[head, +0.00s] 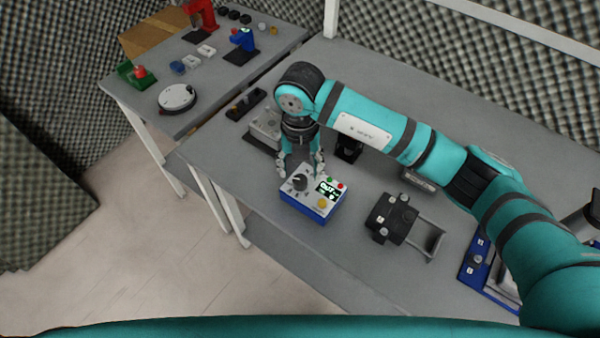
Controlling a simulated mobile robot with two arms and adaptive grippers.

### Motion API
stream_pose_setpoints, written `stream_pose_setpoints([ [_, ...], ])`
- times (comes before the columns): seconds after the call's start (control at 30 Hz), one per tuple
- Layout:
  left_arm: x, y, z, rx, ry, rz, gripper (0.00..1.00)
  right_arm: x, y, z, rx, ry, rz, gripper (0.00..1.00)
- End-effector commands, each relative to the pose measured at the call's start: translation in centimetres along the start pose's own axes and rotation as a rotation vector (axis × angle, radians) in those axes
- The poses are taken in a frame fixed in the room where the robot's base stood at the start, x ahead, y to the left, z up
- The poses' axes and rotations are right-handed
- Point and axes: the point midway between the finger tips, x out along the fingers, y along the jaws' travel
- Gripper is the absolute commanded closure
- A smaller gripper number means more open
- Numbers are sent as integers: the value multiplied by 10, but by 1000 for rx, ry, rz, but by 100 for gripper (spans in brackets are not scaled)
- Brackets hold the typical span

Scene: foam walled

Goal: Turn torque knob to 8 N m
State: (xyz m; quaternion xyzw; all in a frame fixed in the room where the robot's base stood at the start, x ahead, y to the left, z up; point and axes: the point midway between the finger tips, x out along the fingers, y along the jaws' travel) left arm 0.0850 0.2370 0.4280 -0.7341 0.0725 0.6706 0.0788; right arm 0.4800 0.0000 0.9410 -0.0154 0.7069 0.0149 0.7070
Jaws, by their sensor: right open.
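The torque box (312,197) is a small blue and white control unit on the grey table. A dark round knob (299,182) sits on the left of its top face. A small black display (328,190) is beside it, too small to read surely, with green, red and yellow buttons around it. My right gripper (302,172) points down over the box with its fingers spread open, one to each side above the knob. I cannot tell whether the fingertips touch the knob. The knob's pointer and scale are too small to read. My left gripper is not in view.
A black device with a metal handle (392,219) stands right of the box. A grey block (266,128) and a black part (348,148) stand behind. A second table (215,75) at the back left holds a white disc (177,98) and coloured tools.

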Motion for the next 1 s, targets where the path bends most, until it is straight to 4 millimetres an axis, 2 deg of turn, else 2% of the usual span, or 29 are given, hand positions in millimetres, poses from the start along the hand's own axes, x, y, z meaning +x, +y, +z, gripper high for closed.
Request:
stream_pose_setpoints([
  [0.1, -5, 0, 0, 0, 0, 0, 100, 20, 0, -1, 0, 3, -2, 44],
  [0.3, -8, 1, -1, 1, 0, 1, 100, 39, 0, 0, 0, 2, 1, 44],
  [0.63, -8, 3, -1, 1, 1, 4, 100, 43, 0, 0, -1, 0, 1, 44],
  [1.0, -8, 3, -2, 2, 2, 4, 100, 43, 0, 0, -1, 0, 1, 92],
])
